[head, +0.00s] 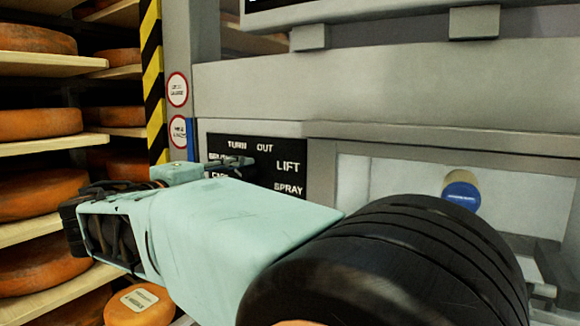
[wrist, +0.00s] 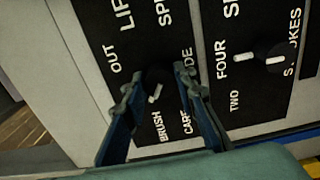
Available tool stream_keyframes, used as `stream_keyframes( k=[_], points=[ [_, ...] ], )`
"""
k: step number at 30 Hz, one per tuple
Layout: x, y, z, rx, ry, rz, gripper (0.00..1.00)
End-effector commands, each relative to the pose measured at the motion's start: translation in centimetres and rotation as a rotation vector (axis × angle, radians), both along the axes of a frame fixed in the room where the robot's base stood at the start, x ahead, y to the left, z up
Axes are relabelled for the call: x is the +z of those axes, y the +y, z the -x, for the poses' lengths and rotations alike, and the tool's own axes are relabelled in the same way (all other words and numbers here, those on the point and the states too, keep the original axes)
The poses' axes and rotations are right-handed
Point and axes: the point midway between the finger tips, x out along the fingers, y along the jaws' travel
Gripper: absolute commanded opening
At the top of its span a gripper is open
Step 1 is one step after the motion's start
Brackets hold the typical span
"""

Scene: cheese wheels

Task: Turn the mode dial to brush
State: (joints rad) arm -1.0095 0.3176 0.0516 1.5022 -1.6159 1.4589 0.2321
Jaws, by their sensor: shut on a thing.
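The mode dial (wrist: 158,76) is a small black knob with a white pointer mark on a black panel. It sits between the two fingers of my gripper (wrist: 158,88), which is shut on it. The pointer slants down and slightly left, to the left of the word BRUSH (wrist: 160,127); I cannot tell exactly which label it meets. OUT shows at left, CARE below right. In the head view my gripper (head: 232,163) reaches the left part of the panel (head: 262,170). There the fingers and arm hide the dial and lower labels.
A second black knob (wrist: 270,57) with a white pointer, by FOUR and TWO, is right of my fingers. Shelves of orange cheese wheels (head: 38,123) stand at left beside a striped post (head: 152,75). A blue-and-cream knob (head: 461,190) is at right.

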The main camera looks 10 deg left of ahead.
Motion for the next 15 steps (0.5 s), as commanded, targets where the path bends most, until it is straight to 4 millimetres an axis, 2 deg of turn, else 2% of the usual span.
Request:
stream_keyframes(
  k=[6, 15],
  points=[
    [0.14, 0.0, 0.0, 0.0, 0.044, 0.103, 0.02],
    [0.01, 0.01, 0.0, 0.0, 0.067, 0.162, 0.02]
  ],
)
